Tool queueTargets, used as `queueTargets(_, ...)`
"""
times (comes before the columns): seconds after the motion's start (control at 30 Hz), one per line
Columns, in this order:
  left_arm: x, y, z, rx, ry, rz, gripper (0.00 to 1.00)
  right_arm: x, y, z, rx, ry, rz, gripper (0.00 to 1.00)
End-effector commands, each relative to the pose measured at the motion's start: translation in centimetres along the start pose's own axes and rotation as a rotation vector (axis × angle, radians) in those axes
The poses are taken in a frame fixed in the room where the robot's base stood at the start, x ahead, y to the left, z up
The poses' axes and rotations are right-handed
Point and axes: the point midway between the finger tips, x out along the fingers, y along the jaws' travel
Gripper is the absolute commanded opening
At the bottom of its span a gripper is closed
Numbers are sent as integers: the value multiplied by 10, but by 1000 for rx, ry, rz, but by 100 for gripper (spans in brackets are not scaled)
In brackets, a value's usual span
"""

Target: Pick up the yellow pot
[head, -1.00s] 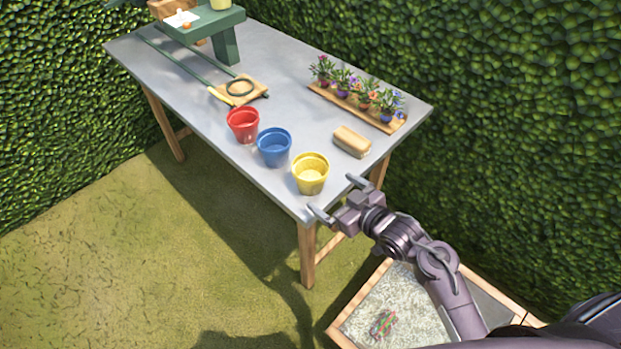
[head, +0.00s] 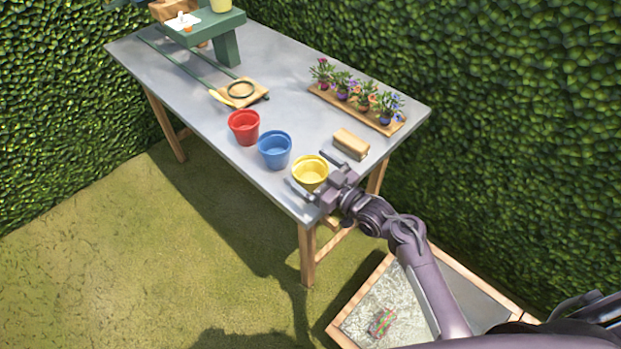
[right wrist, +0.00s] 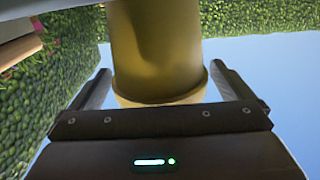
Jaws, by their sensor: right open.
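The yellow pot (head: 309,171) stands upright on the grey table near its front right corner. My right gripper (head: 312,170) is open, with its two fingers on either side of the pot. In the right wrist view the yellow pot (right wrist: 158,55) fills the middle between the fingers (right wrist: 160,90), with a visible gap at each side. Part of the pot is hidden by the gripper in the head view. My left gripper is not in view.
A blue pot (head: 274,150) stands just left of the yellow one, then a red pot (head: 244,127). A tan block (head: 351,144) lies close behind the gripper. A wooden tray (head: 396,128) of potted flowers sits at the back edge. A green stand (head: 228,47) is at the far end.

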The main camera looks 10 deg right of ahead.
Motion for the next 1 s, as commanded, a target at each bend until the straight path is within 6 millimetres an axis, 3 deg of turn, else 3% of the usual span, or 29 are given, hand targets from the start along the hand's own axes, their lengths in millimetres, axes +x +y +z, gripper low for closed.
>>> queueTargets(0.27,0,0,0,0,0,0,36,5,0,1,-1,-1,0,100)
queueTargets(0.63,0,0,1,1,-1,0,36,5,0,0,-1,-1,1,55)
queueTargets(1.0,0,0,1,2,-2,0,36,5,0,-6,-2,1,1,55)
